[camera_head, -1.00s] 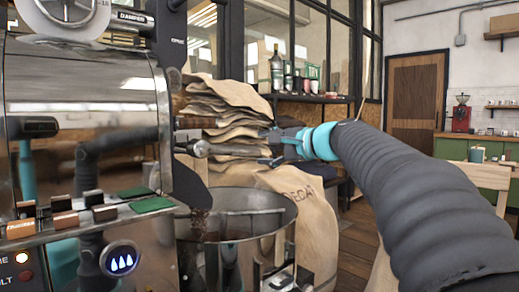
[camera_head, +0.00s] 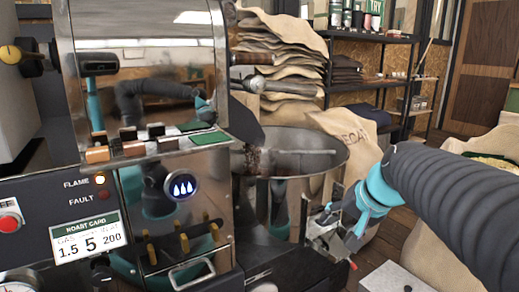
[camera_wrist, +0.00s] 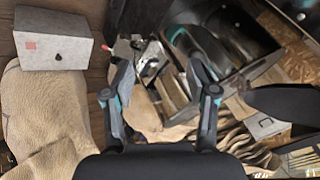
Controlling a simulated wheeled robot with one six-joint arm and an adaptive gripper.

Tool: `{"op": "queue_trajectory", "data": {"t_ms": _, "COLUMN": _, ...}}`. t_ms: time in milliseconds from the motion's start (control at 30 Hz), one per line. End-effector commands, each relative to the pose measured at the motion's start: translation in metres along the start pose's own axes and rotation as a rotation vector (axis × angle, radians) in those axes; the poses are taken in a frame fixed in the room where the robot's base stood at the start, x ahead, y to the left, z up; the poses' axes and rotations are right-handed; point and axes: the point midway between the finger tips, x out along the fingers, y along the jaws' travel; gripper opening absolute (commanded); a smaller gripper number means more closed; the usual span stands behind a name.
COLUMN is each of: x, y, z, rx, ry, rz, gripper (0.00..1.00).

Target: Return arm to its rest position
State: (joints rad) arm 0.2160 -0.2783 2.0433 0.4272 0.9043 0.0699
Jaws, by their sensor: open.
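My arm's grey sleeve with teal joints comes in from the right in the head view. My gripper (camera_head: 328,226) is at its end, low beside the front right of the round cooling bin (camera_head: 340,155). In the wrist view my gripper (camera_wrist: 163,82) shows two fingers spread apart with nothing held between them. Dark and metallic parts lie beyond the fingers. I cannot tell from the pictures whether a finger touches the machine.
The steel roaster (camera_head: 150,70) with its flame light and roast card (camera_head: 90,240) fills the left. Stacked burlap sacks (camera_head: 280,50) and a shelf (camera_head: 365,85) stand behind. A pale box (camera_wrist: 52,38) is on the wooden floor. An open sack of beans (camera_head: 490,160) is at right.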

Motion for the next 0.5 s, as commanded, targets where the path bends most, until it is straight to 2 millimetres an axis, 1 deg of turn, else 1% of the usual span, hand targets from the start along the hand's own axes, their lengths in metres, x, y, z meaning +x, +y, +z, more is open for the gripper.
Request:
{"op": "queue_trajectory", "data": {"t_ms": 33, "x": -0.004, "y": 0.013, "z": 0.029, "rx": -0.076, "ry": -0.019, "rz": 0.053, "gripper": 0.58}}
{"op": "queue_trajectory", "data": {"t_ms": 100, "x": -0.006, "y": 0.033, "z": 0.063, "rx": -0.179, "ry": -0.044, "rz": 0.126, "gripper": 0.58}}
{"op": "queue_trajectory", "data": {"t_ms": 200, "x": -0.012, "y": 0.06, "z": 0.107, "rx": -0.31, "ry": -0.07, "rz": 0.209, "gripper": 0.58}}
{"op": "queue_trajectory", "data": {"t_ms": 300, "x": -0.018, "y": 0.079, "z": 0.141, "rx": -0.409, "ry": -0.08, "rz": 0.263, "gripper": 0.58}}
{"op": "queue_trajectory", "data": {"t_ms": 333, "x": -0.02, "y": 0.083, "z": 0.149, "rx": -0.431, "ry": -0.079, "rz": 0.272, "gripper": 0.58}}
{"op": "queue_trajectory", "data": {"t_ms": 400, "x": -0.025, "y": 0.087, "z": 0.164, "rx": -0.469, "ry": -0.072, "rz": 0.279, "gripper": 0.58}}
{"op": "queue_trajectory", "data": {"t_ms": 500, "x": -0.032, "y": 0.083, "z": 0.174, "rx": -0.497, "ry": -0.049, "rz": 0.262, "gripper": 0.58}}
